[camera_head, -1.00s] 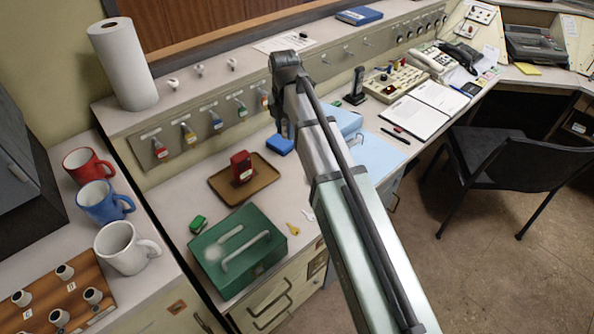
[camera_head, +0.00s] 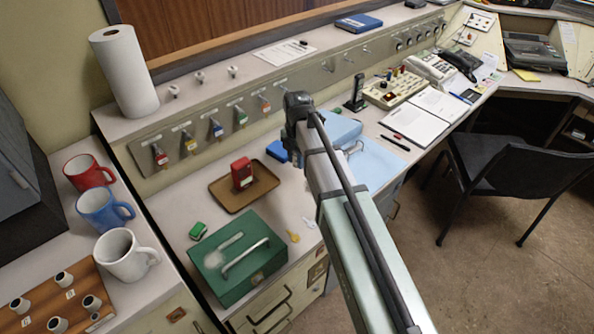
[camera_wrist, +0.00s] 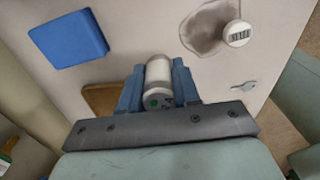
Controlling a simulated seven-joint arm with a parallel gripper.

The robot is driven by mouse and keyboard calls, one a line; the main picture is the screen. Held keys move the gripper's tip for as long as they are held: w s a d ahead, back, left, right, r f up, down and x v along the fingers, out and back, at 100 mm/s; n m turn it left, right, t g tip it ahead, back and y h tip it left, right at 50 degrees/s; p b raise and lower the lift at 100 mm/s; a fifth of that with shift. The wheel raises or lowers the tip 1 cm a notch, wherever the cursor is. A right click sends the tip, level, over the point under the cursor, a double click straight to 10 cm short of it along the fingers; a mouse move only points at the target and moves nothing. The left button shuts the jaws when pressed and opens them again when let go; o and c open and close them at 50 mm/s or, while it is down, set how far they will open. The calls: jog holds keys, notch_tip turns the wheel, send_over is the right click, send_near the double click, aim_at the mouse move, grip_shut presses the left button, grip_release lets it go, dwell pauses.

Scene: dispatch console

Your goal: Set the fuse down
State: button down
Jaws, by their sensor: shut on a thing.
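In the wrist view, my gripper (camera_wrist: 158,92) is shut on a pale cylindrical fuse (camera_wrist: 159,75), which has a green dot on its near end. The fuse sits between the two blue fingers, above the light desk top (camera_wrist: 140,25). Its far end meets the desk in the picture, but I cannot tell whether it touches. In the head view, my arm hides the fingers and the fuse.
A brown tray (camera_head: 225,204) with a red object (camera_head: 242,173) lies left of my arm. A blue block (camera_wrist: 68,38) and a small white round piece (camera_wrist: 237,34) on a dark stain flank the fuse. A green box (camera_head: 215,285) stands in front.

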aim_at(297, 178)
jog(key=shift+f, duration=2.75)
jog(key=shift+f, duration=0.1)
jog(key=c, duration=0.8)
grip_release()
notch_tip(297, 178, up, 12)
jog(key=shift+r, duration=0.15)
